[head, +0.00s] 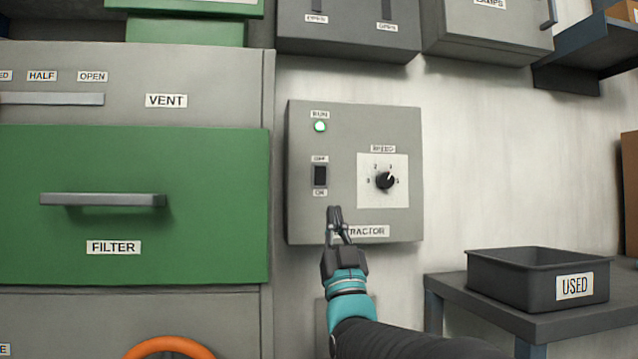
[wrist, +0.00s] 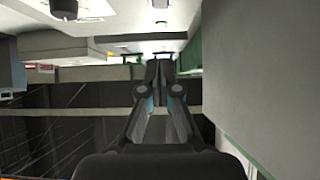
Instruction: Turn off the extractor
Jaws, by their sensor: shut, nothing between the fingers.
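The extractor box (head: 300,222) is a grey panel on the wall in the head view. It has a lit green RUN lamp (head: 320,127), a black rocker switch (head: 320,176) with OFF above and ON below, and a SPEED knob (head: 385,180) on a white dial. My gripper (head: 335,210) is shut and empty. In the head view it appears just below the switch and covers part of the EXTRACTOR label (head: 367,231); I cannot tell if it touches the box. The wrist view shows the shut fingers (wrist: 159,62) beside a plain grey surface on the right.
A green FILTER drawer (head: 215,230) with a grey handle and a VENT slider (head: 60,99) are left of the box. Grey boxes (head: 350,38) hang above. A black USED bin (head: 530,290) stands on a shelf at right. An orange ring (head: 170,345) shows at the bottom.

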